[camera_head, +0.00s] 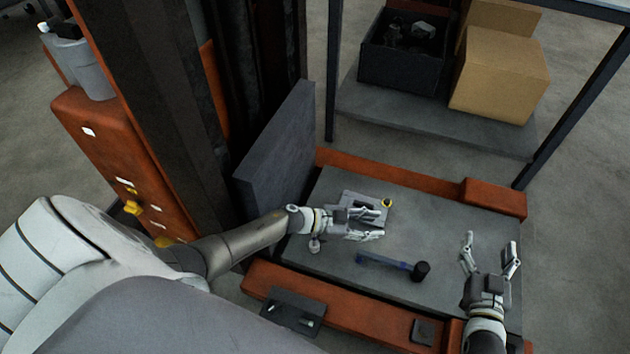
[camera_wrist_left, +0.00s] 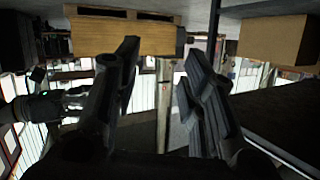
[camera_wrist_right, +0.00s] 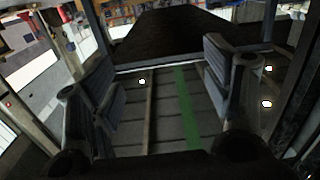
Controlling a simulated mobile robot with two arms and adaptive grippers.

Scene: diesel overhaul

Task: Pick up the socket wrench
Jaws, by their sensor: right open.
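The socket wrench (camera_head: 392,264), with a blue-grey handle and a black round head at its right end, lies on the grey work surface (camera_head: 450,225). My left gripper (camera_head: 377,224) is above the far side of the wrench, near a grey metal part, and its fingers point right. Its fingers (camera_wrist_left: 160,75) stand apart with nothing between them. My right gripper (camera_head: 490,246) is to the right of the wrench head, clear of it, with spread fingers pointing away from me. It is open and empty in the right wrist view too (camera_wrist_right: 165,80). Neither wrist view shows the wrench.
A grey metal part (camera_head: 349,198) and a small yellow-and-black ring (camera_head: 387,202) lie near my left gripper. Orange beams (camera_head: 340,308) border the surface. A dark upright plate (camera_head: 275,150) stands to the left. A shelf behind holds a black crate (camera_head: 400,68) and cardboard boxes (camera_head: 500,75).

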